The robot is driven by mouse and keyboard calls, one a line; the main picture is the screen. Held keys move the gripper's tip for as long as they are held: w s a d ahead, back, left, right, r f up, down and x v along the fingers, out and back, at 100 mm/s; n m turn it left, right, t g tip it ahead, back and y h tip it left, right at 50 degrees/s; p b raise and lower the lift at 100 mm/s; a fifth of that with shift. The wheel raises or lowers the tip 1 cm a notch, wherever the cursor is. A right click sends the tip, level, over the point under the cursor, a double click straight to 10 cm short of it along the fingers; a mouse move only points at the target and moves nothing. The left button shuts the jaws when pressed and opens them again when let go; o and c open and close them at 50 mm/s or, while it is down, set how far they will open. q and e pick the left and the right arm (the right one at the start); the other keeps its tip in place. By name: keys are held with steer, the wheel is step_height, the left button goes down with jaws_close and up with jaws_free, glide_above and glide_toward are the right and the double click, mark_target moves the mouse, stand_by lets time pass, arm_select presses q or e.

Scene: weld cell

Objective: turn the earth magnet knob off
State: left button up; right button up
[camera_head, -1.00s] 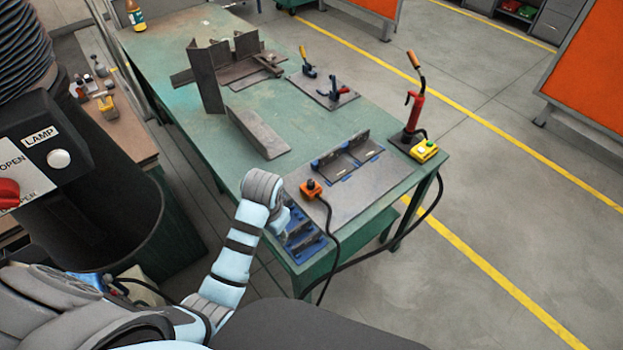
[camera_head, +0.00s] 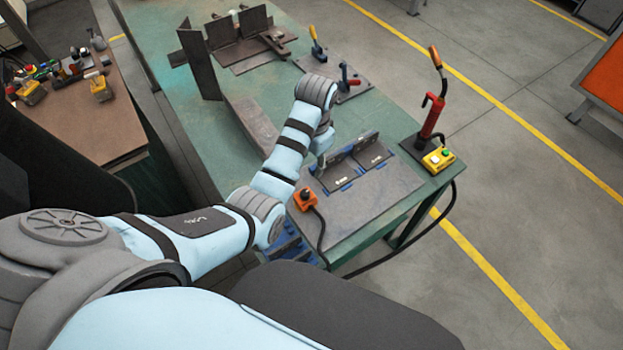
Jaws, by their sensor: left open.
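The earth magnet (camera_head: 305,199) is a small orange block with a dark knob on top. It sits on the near left part of the grey steel plate, and a black cable runs from it over the table edge. My left arm reaches in from the left over the green table. My left gripper (camera_head: 322,152) hangs down from the wrist, beyond the magnet and close to the upright angle plates. It is open and apart from the knob, its fingers small and partly hidden by the wrist. My right gripper is out of view.
Two dark angle plates (camera_head: 352,166) stand on the steel plate. A red torch stand (camera_head: 431,120) and a yellow button box (camera_head: 438,160) are at the table's right corner. Clamps and a welded bracket (camera_head: 236,35) stand further back. A brown side bench (camera_head: 85,125) is left.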

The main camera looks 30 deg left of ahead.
arm_select(q)
steer(key=b, duration=0.2)
glide_above(306, 192)
steer(key=s, duration=0.1)
steer(key=f, duration=0.8)
steer(key=shift+s+d, duration=0.15)
steer(key=shift+d, duration=0.05)
steer(key=f, duration=0.2)
steer(key=w+f, duration=0.1)
steer(key=f, duration=0.1)
steer(key=shift+w+a+f+b, duration=0.15)
steer(key=shift+f+b, duration=0.2)
steer(key=shift+b, duration=0.05)
steer(key=shift+f, duration=0.2)
steer(key=shift+s+r, duration=0.2)
steer(key=shift+s, duration=0.05)
steer(key=shift+c, duration=0.3)
steer(key=c, duration=0.3)
jaws_close()
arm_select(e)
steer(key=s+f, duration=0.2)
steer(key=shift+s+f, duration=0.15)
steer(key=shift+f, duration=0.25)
